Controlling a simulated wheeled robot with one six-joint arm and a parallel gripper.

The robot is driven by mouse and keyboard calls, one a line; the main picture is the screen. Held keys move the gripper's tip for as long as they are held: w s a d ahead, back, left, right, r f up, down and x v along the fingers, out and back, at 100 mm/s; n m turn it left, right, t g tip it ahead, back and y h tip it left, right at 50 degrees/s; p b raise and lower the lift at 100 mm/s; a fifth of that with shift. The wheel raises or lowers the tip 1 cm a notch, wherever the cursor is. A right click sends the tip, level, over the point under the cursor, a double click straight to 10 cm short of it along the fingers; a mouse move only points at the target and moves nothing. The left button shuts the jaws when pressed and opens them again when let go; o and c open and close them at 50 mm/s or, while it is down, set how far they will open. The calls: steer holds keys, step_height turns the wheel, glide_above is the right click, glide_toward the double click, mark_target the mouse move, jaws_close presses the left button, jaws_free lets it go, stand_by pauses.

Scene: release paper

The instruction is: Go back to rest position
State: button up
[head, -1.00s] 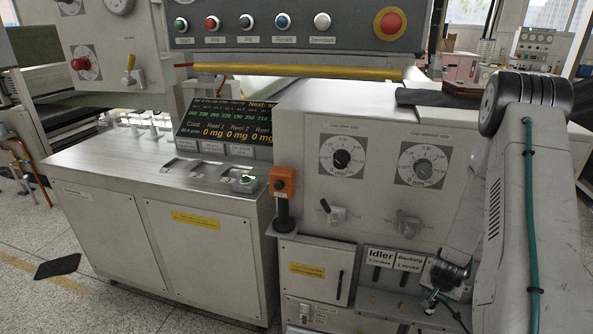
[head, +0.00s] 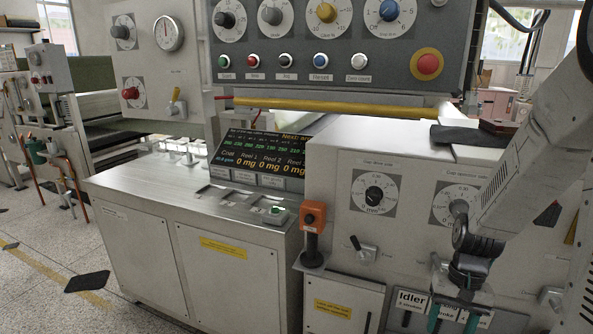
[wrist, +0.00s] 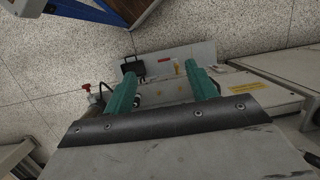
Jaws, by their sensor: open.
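My gripper (head: 456,317) is at the lower right of the head view, in front of the machine's Idler panel. Its green fingers point down, and their tips are cut off or near the picture's bottom edge. In the wrist view both green fingers of my gripper (wrist: 163,86) stand apart with nothing held between them. The speckled floor shows beyond them. My arm comes down from the right edge of the head view and partly covers the right dial (head: 449,205).
The grey machine front (head: 335,220) stands close behind my gripper. A steel-topped cabinet (head: 225,262) and a button panel (head: 340,65) are further left and above. Open floor (head: 45,235) lies at the left.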

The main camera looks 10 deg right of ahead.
steer(key=s+a+r+n+t, duration=0.1)
steer(key=s+a+r+n, duration=0.1)
steer(key=s+a+r, duration=0.2)
steer(key=s+a+r+n+t+h, duration=0.1)
steer(key=a+r, duration=0.4)
steer(key=r, duration=0.5)
steer(key=s+a+r+n+t+h, duration=0.1)
steer(key=s+a+r+n, duration=0.2)
steer(key=s+r, duration=0.3)
steer(key=shift+s+a+r, duration=0.3)
steer(key=shift+a+r, duration=0.35)
steer(key=shift+a, duration=0.1)
